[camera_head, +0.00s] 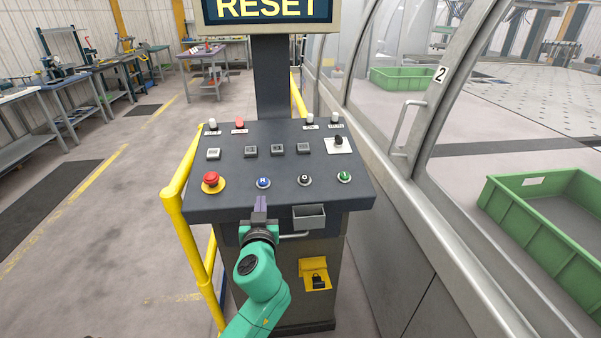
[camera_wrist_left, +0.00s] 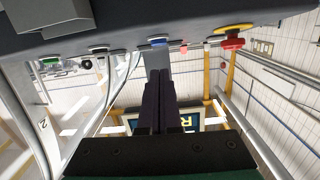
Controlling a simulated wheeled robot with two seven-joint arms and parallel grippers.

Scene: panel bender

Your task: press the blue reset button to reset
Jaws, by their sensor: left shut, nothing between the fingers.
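The blue reset button (camera_head: 263,183) sits on the front row of the dark sloped control panel (camera_head: 225,195), between the red emergency stop and a black button. My left gripper (camera_head: 260,200) is shut and empty, just in front of and below the blue button, at the panel's front edge. In the left wrist view the shut fingers (camera_wrist_left: 160,88) point toward the panel, and the blue button (camera_wrist_left: 158,41) shows beyond their tips, with a gap in that picture. A screen (camera_head: 268,10) above the panel reads RESET. My right gripper is not in view.
A red emergency stop (camera_head: 211,180) is left of the blue button; a black button (camera_head: 304,180) and a green button (camera_head: 344,177) are to its right. A small grey box (camera_head: 309,217) hangs on the panel front. A yellow rail (camera_head: 178,215) runs along the left side.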

